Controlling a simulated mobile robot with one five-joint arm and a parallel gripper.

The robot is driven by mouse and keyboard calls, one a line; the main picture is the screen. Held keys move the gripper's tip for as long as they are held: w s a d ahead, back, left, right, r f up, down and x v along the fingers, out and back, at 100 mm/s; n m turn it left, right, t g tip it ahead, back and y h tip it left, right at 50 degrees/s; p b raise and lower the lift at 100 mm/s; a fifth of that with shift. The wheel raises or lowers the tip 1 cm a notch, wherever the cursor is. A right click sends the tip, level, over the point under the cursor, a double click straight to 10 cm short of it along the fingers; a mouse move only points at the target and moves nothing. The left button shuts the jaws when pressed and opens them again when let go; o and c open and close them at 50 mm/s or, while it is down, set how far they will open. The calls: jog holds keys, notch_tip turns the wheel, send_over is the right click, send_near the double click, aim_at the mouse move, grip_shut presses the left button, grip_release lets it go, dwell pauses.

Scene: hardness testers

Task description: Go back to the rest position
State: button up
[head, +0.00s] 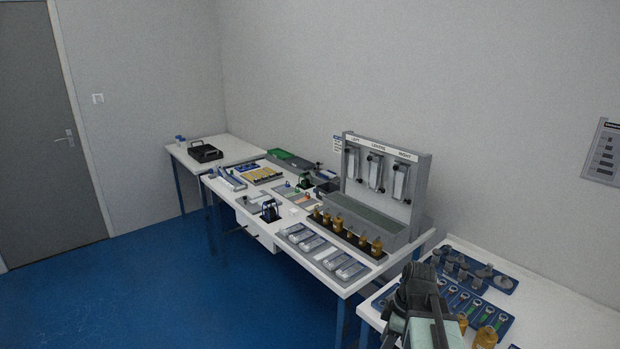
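Part of my arm (420,304) shows at the lower right, dark grey with pale green-grey parts, in front of the near right table. The frame's bottom edge cuts it off. I cannot make out my gripper's fingers. Nothing held by the arm is visible.
A near right table (555,302) holds blue trays of tools. Blue floor (130,295) is open at left, before a grey door (40,140).

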jog(key=s+a+m+h, duration=0.1)
jog(key=a+m+h, duration=0.1)
jog(key=a+m, duration=0.6)
jog(key=m, duration=0.5)
jog(key=shift+a+f+h, duration=0.3)
jog(key=shift+a+h, duration=0.1)
